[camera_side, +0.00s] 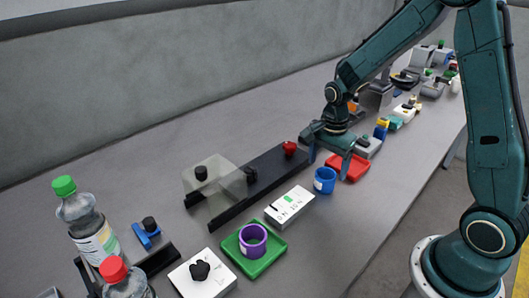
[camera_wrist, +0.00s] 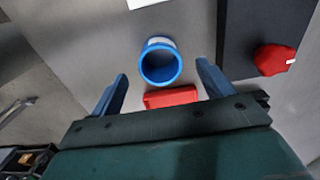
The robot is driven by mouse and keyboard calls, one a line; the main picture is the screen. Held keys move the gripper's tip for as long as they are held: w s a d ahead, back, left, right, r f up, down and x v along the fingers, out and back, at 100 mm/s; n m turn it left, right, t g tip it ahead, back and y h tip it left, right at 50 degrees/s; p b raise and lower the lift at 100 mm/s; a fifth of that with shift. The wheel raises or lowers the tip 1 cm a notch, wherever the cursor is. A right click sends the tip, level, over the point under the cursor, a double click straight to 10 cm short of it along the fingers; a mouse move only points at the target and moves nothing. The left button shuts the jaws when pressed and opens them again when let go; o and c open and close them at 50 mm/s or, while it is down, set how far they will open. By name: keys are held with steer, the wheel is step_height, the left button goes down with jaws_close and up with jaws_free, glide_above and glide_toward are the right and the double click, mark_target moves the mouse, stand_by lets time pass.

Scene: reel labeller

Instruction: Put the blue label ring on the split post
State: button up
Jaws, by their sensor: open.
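The blue label ring (camera_side: 325,184) stands on the table, just in front of a red tray (camera_side: 355,172). In the wrist view the blue ring (camera_wrist: 148,71) shows its open bore and a white label patch on its side. My gripper (camera_side: 330,162) is above and behind the ring in the side view. In the wrist view my gripper (camera_wrist: 162,75) is open and empty, with one finger to each side of the ring and a gap to both. I cannot tell which part is the split post.
A black rail (camera_side: 268,174) with a clear block (camera_side: 228,182) and a red knob (camera_side: 290,148) lies left of the ring. A white box (camera_side: 290,206), a purple ring (camera_side: 245,249) on a green tray (camera_side: 272,260), and bottles (camera_side: 98,240) stand nearer the front.

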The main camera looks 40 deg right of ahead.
mark_target(325, 176)
steer(key=shift+f, duration=2.6)
steer(key=c, duration=1.1)
steer(key=shift+r, duration=0.15)
step_height(325, 176, up, 20)
steer(key=shift+f, duration=0.1)
